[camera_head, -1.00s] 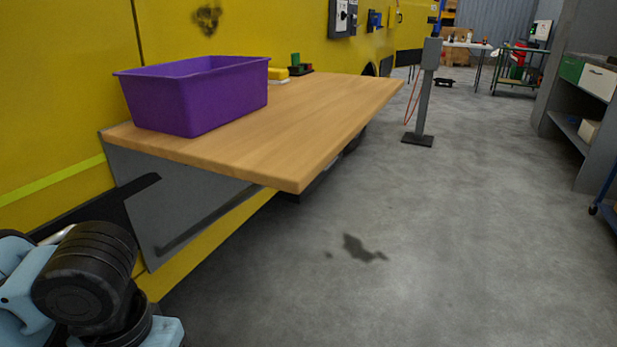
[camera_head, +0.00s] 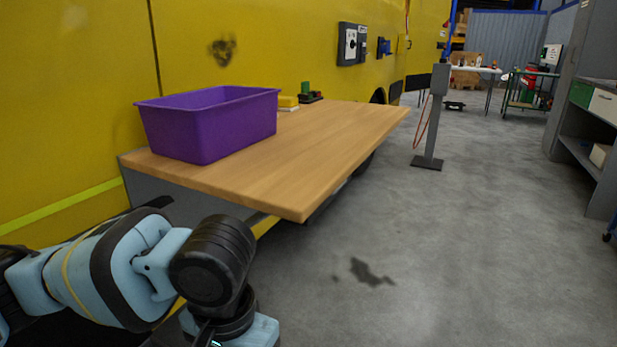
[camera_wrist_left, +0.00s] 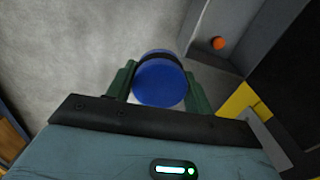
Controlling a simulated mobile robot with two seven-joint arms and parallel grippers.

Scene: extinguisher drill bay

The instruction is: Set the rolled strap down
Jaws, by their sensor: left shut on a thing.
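The rolled strap (camera_wrist_left: 160,82) is blue with a dark band and shows in the left wrist view. My left gripper (camera_wrist_left: 160,88) is shut on it, with a green finger on each side. Grey floor lies below it in that view. In the head view my left arm comes in at the lower left, in front of the wooden shelf, and the gripper's fingers and the strap are out of the picture. My right gripper is in neither view.
The wooden shelf (camera_head: 300,165) on the yellow vehicle side carries a purple bin (camera_head: 205,130) and small yellow and green items at the back. Its front right part is bare. A grey post (camera_head: 433,120) stands beyond. The floor at right is open.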

